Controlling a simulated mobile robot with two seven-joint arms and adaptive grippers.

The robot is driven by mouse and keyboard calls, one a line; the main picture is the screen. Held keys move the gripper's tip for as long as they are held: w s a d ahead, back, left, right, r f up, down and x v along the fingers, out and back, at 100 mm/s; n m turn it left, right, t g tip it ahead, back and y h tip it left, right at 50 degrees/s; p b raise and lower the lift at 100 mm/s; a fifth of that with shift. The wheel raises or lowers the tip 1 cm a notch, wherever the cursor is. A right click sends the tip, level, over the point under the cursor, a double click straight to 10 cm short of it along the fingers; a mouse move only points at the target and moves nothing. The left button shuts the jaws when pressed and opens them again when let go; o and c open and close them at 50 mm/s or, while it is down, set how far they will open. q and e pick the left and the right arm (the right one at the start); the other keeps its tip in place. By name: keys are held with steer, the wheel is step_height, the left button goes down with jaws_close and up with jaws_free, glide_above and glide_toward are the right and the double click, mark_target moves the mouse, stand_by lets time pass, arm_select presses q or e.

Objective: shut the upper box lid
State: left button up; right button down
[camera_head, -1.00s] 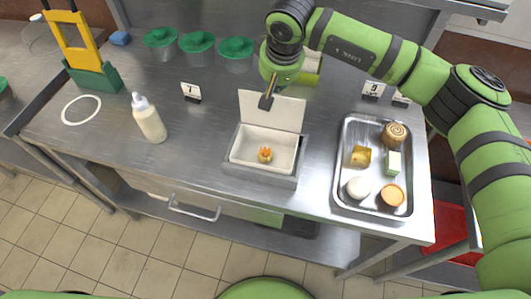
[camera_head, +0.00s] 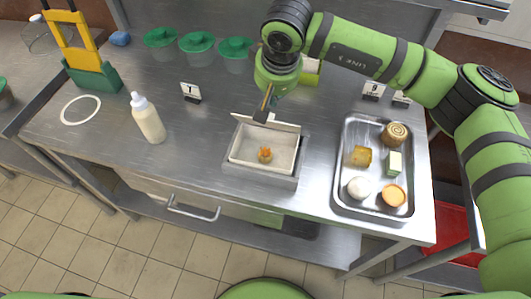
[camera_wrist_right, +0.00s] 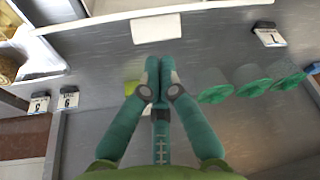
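The box (camera_head: 262,178) stands on the steel counter with a small orange-topped pastry (camera_head: 265,155) inside. Its pale upper lid (camera_head: 288,127) is hinged at the back edge and shows as a narrow strip, tilted forward from upright with the box still open. My right gripper (camera_head: 261,114) is at the lid's top edge, slightly left of its middle. In the wrist view its two fingers (camera_wrist_right: 159,65) are together with nothing between them. Whether they touch the lid is hard to tell. My left gripper is not in view.
A metal tray (camera_head: 342,185) with several food pieces is right of the box. A squeeze bottle (camera_head: 148,119) stands left. Green-lidded containers (camera_head: 197,44) and number cards (camera_head: 190,92) are behind. The counter between bottle and box is clear.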

step_height(320, 180, up, 8)
steer(key=p, duration=0.3)
stand_by(0.7)
stand_by(0.4)
